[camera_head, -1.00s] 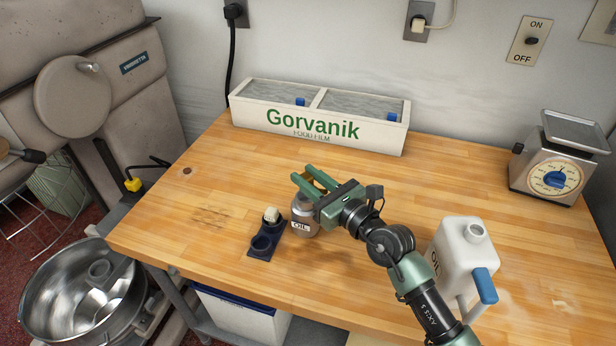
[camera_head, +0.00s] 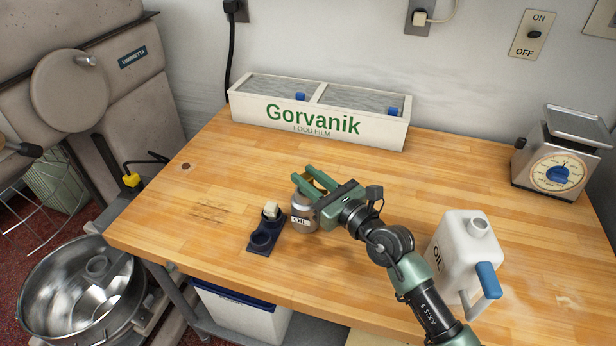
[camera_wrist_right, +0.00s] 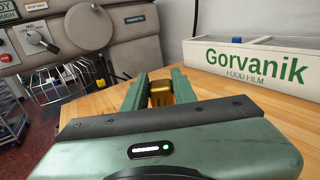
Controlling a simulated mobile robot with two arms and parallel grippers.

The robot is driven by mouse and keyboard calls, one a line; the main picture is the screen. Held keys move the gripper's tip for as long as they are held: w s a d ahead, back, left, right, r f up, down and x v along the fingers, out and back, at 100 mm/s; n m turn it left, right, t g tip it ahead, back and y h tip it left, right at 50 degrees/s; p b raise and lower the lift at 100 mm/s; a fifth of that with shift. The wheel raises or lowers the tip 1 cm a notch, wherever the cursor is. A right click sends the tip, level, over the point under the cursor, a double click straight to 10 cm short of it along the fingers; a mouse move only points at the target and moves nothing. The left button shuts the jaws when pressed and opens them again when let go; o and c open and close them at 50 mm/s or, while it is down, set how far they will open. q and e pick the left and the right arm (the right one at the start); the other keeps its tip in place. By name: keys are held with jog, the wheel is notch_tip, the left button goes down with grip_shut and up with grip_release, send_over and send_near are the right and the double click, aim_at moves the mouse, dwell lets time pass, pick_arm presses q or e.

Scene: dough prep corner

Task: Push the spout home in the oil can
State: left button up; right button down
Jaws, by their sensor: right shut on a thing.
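The oil can (camera_head: 304,216) is a small grey metal can with an OIL label, standing upright on the wooden table. My right gripper (camera_head: 308,179) is above its top, with its green fingers pointing left and away. The gripper is shut on the brass spout (camera_head: 319,181). In the right wrist view the spout (camera_wrist_right: 161,93) shows between the two fingers (camera_wrist_right: 157,88). The can's mouth is hidden by the gripper, so I cannot tell how deep the spout sits. My left gripper is not in view.
A dark holder (camera_head: 262,243) with a pale block stands just left of the can. A white jug (camera_head: 456,250) marked OIL stands to the right. The Gorvanik box (camera_head: 320,135) is at the back, a scale (camera_head: 552,172) at the far right. The table's left is mostly clear.

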jog(key=shift+f+b, duration=0.5)
jog(key=shift+f, duration=0.2)
jog(key=c, duration=1.1)
grip_release()
jog(key=shift+o, duration=0.2)
jog(key=shift+p+v, duration=0.35)
jog(key=shift+v, duration=3.7)
